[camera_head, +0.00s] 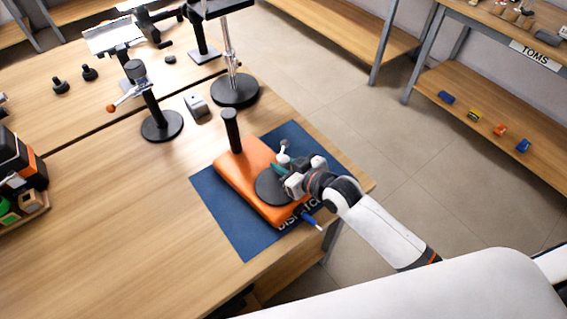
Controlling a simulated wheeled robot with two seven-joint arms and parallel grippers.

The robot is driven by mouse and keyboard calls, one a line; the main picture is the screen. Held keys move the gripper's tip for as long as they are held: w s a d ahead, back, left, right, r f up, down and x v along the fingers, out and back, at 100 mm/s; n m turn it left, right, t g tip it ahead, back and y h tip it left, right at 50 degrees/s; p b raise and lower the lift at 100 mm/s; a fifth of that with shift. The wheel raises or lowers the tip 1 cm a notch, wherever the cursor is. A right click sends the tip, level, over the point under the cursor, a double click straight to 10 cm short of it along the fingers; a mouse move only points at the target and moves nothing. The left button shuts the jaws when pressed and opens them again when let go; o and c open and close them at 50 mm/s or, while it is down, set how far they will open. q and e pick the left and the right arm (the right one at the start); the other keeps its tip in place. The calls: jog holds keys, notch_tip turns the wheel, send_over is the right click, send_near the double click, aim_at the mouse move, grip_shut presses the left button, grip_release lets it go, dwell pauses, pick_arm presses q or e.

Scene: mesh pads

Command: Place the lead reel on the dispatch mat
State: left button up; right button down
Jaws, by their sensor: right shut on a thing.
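The lead reel (238,170) looks like a flat orange body with a black upright handle at its far left and a dark disc on its near right side. It lies over the blue dispatch mat (223,218), covering its middle and part of the lettering. Whether its whole underside touches the mat I cannot tell. My right gripper (281,173) is over the dark disc, shut on the reel; the exact grip spot is small and partly hidden by the gripper. My left gripper is not in view.
A black-based stand (162,126), a taller stand (235,92) and a small grey block (196,106) stand beyond the mat. A tray of orange and green items (22,180) is at the left. The wooden table (120,225) is clear left of the mat; its right edge is close.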

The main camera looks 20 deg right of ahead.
jog(key=c, duration=1.2)
grip_release()
jog(key=shift+r, duration=0.2)
jog(key=shift+v, duration=6)
jog(key=shift+f, duration=0.1)
